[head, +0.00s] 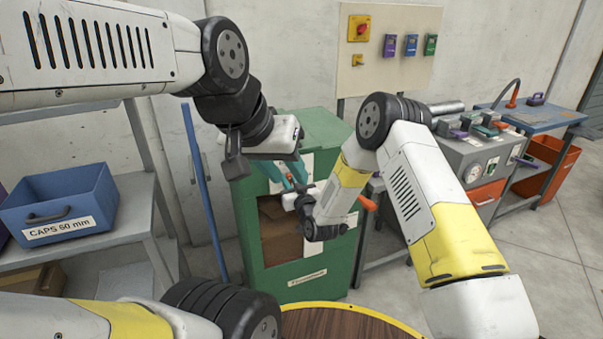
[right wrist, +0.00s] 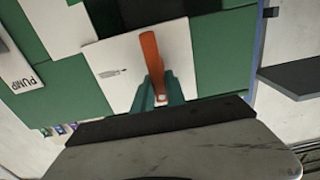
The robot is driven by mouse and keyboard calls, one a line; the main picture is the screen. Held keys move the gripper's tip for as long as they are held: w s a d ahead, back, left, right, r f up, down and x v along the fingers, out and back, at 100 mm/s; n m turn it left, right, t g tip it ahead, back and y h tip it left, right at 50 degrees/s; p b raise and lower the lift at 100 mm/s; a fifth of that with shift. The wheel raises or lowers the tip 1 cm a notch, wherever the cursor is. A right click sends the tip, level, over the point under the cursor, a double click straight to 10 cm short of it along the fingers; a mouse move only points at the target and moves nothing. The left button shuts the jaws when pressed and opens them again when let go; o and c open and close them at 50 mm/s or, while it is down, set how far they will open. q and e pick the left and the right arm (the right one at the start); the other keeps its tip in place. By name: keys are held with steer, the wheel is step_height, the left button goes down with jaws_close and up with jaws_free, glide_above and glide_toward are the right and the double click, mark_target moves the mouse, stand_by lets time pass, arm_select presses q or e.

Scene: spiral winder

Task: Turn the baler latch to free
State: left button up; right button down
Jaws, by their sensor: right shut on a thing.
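The baler is the green cabinet (head: 245,225) in the middle of the head view. In the right wrist view, seen upside down, the orange latch lever (right wrist: 150,52) stands on a white plate (right wrist: 112,58) on the green front. It runs nearly straight up the picture, tilted slightly left. My right gripper (right wrist: 160,92) has its teal fingers shut on the lever's near end. In the head view my wrists mostly hide the latch.
A shelf with a blue CAPS bin (head: 70,200) stands left. A blue pole (head: 203,190) leans beside the baler. A grey console (head: 470,160) stands right. A round brown table (head: 345,325) with a yellow rim is in front. Both my arms crowd the baler's front.

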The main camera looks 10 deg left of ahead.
steer(key=shift+d+m, duration=0.1)
steer(key=shift+m, duration=0.2)
steer(key=shift+w+d+f+m, duration=0.2)
steer(key=shift+d+f+m, duration=0.15)
steer(key=shift+m, duration=2.55)
steer(key=shift+w+d+f+m, duration=0.25)
steer(key=shift+f+m, duration=0.2)
steer(key=shift+m, duration=2.45)
steer(key=shift+w+d+f+m, duration=0.25)
steer(key=shift+f+m, duration=0.15)
steer(key=shift+m, duration=2.5)
steer(key=c, duration=1.4)
jaws_free()
steer(key=shift+o, duration=0.2)
steer(key=shift+s, duration=0.1)
